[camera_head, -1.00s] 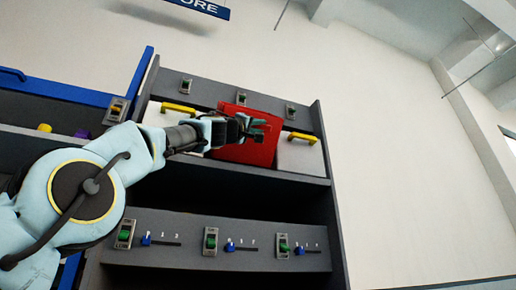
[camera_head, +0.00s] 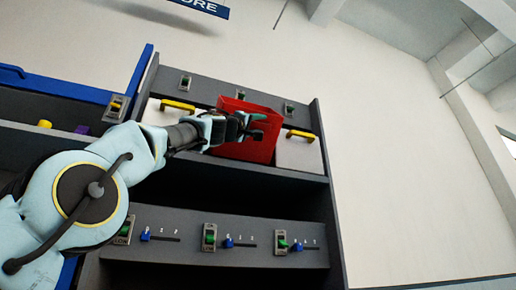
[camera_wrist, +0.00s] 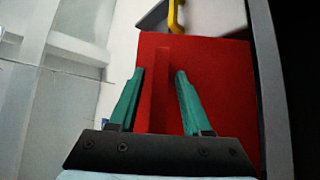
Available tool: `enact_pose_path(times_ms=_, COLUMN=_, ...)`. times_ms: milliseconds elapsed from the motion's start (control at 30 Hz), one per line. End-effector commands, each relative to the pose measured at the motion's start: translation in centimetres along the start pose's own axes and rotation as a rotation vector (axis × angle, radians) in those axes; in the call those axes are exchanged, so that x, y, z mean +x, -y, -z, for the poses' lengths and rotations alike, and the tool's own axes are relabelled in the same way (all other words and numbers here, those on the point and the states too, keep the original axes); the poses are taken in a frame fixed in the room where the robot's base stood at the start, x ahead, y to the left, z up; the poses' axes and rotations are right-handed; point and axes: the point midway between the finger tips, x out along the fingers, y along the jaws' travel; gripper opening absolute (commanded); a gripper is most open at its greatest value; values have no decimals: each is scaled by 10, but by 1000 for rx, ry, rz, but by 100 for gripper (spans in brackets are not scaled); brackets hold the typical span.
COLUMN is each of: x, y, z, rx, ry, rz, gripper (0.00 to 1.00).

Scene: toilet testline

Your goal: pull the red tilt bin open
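The red tilt bin (camera_head: 246,140) sits in the upper row of the dark grey rack, between two white bins. Its top leans outward, and a dark red opening shows behind its front edge. In the wrist view, the red front (camera_wrist: 215,95) has an upright red handle (camera_wrist: 160,85) in its middle. My gripper (camera_head: 257,124) is at the bin's front. Whether a finger touches the handle is unclear.
White bins with yellow handles flank the red one, at left (camera_head: 178,105) and right (camera_head: 300,136). Several switches sit on the panel (camera_head: 190,265) below and the strip above. A blue-framed rack (camera_head: 60,90) is at left. Free room lies right of the rack.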

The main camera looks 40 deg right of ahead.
Motion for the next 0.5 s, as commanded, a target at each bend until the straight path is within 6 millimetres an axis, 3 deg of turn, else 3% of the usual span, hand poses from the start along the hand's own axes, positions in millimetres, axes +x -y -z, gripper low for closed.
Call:
enact_pose_path(times_ms=267, x=-2, y=0, z=0, rx=0, ry=0, rz=-1, gripper=50)
enact_pose_path(times_ms=500, x=-24, y=3, z=-2, rx=2, ry=-2, rz=-1, gripper=50)
